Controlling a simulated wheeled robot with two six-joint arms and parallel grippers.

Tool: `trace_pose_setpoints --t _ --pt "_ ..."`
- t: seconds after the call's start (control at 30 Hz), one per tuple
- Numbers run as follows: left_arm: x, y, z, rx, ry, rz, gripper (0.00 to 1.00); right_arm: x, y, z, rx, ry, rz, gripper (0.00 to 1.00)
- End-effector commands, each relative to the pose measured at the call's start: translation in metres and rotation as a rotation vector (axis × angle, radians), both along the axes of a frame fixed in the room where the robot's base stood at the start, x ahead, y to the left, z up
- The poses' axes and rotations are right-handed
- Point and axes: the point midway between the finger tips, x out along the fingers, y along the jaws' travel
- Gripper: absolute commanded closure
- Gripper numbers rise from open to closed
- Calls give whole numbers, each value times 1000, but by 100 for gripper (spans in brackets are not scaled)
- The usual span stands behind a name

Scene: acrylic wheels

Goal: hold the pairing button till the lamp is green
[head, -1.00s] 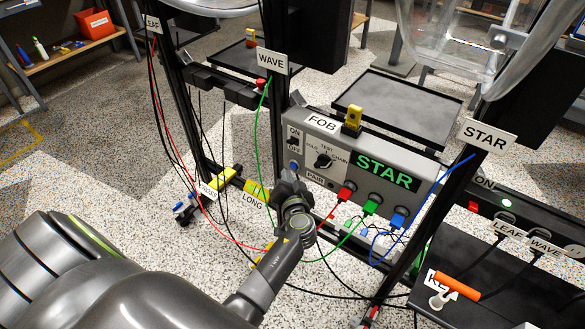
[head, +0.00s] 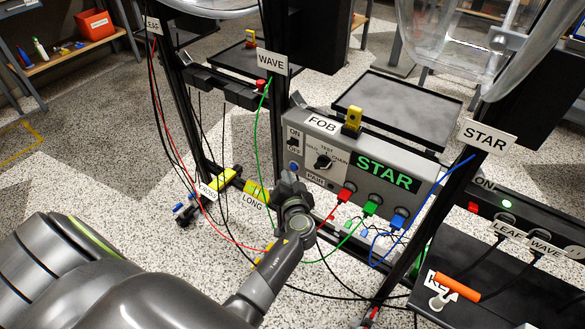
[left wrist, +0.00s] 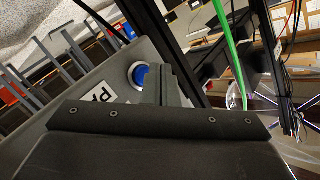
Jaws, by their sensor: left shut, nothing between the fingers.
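The grey FOB box (head: 436,178) has a green STAR display (head: 385,172), a dial (head: 323,161) and an ON/OFF switch (head: 294,139). A round blue button (head: 293,167) sits on its left end, beside the PAIR label (head: 314,179). My left gripper (head: 286,180) is just below the button, shut and empty; its tips are largely hidden in the head view. In the left wrist view the button (left wrist: 139,76) shows blue in a silver ring, close to the left of my shut fingers (left wrist: 174,82); I cannot tell whether they touch it. My right gripper is not in view.
Red, green and blue plugs (head: 371,206) with cables hang from the box front. A yellow fob (head: 352,120) stands on top. Dark posts flank the box. A power strip (head: 535,229) with a green light (head: 507,204) is at the right, above a shelf with an orange-handled key (head: 458,286).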

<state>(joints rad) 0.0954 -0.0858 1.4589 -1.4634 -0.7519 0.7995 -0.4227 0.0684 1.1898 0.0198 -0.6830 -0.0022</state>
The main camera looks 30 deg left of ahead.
Motion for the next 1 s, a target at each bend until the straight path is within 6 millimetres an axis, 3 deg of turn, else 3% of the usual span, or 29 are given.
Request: trace_pose_setpoints --t 1.0 --pt "4 0 -1 0 -1 0 100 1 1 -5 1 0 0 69"
